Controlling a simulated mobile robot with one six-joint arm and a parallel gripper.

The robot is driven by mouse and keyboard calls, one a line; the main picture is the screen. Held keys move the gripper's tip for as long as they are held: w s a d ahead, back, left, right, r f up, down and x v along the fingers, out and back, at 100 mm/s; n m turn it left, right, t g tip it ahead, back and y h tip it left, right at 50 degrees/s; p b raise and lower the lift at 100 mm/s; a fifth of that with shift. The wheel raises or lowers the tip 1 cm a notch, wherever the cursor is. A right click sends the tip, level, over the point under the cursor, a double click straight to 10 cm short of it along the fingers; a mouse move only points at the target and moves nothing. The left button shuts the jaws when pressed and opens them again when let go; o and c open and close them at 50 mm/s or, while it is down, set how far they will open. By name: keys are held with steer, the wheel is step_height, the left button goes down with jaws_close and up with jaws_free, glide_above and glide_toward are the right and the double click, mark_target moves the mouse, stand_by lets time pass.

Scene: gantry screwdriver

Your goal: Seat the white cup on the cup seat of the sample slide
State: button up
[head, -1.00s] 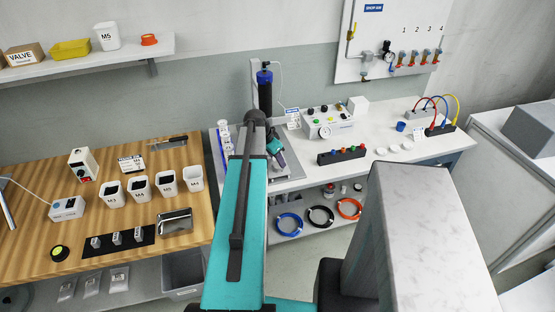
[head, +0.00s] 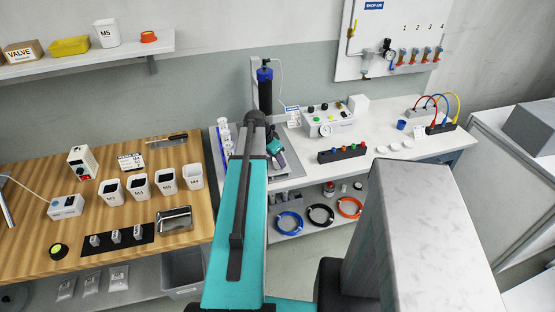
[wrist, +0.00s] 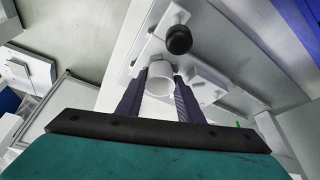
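The white cup (wrist: 160,85) is between the two dark fingers of my gripper (wrist: 160,82) in the wrist view. The fingers flank it closely and appear shut on it. Its round mouth faces the camera. Beyond it lies the pale plate of what looks like the sample slide (wrist: 152,47), with a round black knob (wrist: 178,39). The cup hides whatever is directly under it, so I cannot tell whether it touches the seat. In the head view my arm hides the cup, and only part of the gripper (head: 277,153) shows over the white bench.
A blue and black upright tool (head: 265,90) stands behind my arm. A wooden table (head: 40,250) with several labelled bins is at left.

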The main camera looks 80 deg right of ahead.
steer(key=o, duration=0.3)
steer(key=shift+f, duration=0.1)
steer(key=shift+o, duration=0.2)
steer(key=shift+w, duration=0.1)
steer(key=shift+w+a+r, duration=0.1)
steer(key=shift+r, duration=0.25)
steer(key=b+v, duration=0.2)
steer(key=v, duration=1.1)
steer(key=shift+s+b, duration=0.2)
steer(key=shift+b, duration=0.2)
steer(key=shift+r, duration=0.1)
stand_by(0.3)
